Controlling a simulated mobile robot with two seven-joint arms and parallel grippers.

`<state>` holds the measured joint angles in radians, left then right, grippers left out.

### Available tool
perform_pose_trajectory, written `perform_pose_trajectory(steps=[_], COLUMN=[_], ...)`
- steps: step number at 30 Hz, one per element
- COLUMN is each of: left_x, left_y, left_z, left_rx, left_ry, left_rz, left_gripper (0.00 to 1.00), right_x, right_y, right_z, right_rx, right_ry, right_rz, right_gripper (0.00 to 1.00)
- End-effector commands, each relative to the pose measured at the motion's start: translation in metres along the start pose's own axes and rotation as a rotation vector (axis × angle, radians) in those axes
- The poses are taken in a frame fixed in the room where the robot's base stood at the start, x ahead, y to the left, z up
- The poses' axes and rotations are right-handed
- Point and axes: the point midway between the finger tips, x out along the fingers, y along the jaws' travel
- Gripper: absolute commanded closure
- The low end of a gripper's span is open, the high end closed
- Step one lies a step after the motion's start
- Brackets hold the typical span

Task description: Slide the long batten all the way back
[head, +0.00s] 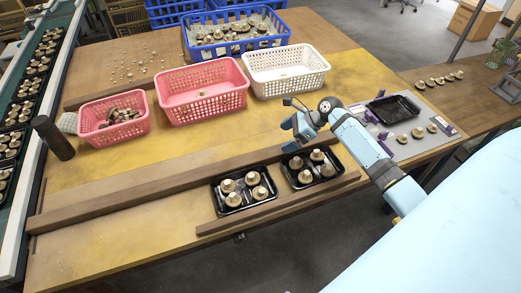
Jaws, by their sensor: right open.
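The long batten (130,199) is a brown wooden strip lying across the yellow table, from the left edge towards the middle. Two black trays of mushrooms, a left one (219,207) and a right one (291,183), stand in front of its right part. A shorter batten (275,206) lies along the table's front edge, in front of the trays. My right gripper (288,135) is open, above or near the long batten's right end, behind the right tray. I cannot tell whether it touches the batten. My arm hides part of the table there. My left gripper is out of view.
Two pink baskets (115,137) (204,111) and a white basket (290,87) stand behind the long batten. A blue crate (236,49) of mushrooms is farther back. A black cylinder (53,139) stands at left. An empty black tray (393,109) lies at right. Yellow surface is bare between batten and baskets.

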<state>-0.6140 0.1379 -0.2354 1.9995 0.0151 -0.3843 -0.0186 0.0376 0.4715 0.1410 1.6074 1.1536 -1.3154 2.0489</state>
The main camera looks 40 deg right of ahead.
Motion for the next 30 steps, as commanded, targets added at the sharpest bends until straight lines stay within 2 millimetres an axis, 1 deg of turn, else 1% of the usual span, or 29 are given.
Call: perform_pose_trajectory(steps=[9,12,15,18,21,30], left_x=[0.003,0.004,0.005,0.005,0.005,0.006], left_y=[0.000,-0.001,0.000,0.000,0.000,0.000], left_z=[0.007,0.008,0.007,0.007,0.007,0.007], left_rx=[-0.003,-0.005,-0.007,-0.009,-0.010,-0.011], left_ry=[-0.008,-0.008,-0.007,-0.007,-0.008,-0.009], left_rz=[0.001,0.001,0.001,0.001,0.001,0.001], left_gripper=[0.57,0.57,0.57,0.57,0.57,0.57], right_x=[0.067,0.087,0.103,0.115,0.121,0.124], right_y=[0.000,0.001,0.000,0.001,0.000,0.000], right_z=[0.000,0.000,0.000,-0.001,0.000,0.000], right_rx=[-0.001,-0.001,-0.003,-0.002,-0.002,-0.003], right_ry=[-0.001,-0.001,0.001,0.000,0.001,0.001], right_rz=[0.000,0.001,-0.001,-0.001,-0.001,-0.002], right_gripper=[0.06,0.06,0.06,0.06,0.06,0.06])
